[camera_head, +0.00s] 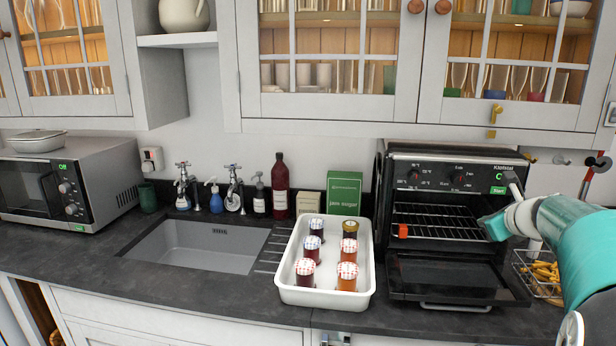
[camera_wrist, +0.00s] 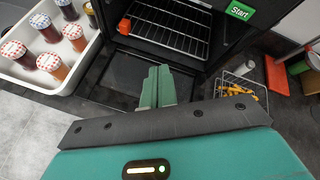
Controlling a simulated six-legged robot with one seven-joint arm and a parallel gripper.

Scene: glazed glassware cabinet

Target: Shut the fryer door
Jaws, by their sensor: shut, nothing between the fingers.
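The black fryer (camera_head: 452,180) stands on the worktop at the right, with a wire rack (camera_head: 440,222) inside. Its door (camera_head: 440,275) is hinged down and lies open in front of the cavity, with its handle bar (camera_head: 455,307) at the front edge. In the wrist view the open door (camera_wrist: 125,82) lies beyond and beside my gripper (camera_wrist: 158,72), whose green fingers are shut and empty. In the head view my gripper (camera_head: 492,226) is at the right side of the fryer opening, above the door. I cannot tell whether it touches the fryer.
A white tray (camera_head: 284,255) of several jam jars stands close left of the fryer. A wire basket of fries (camera_head: 540,272) is to its right. Farther left are a sink (camera_head: 195,245) and a microwave (camera_head: 70,185). Glazed cabinets (camera_head: 330,60) hang above.

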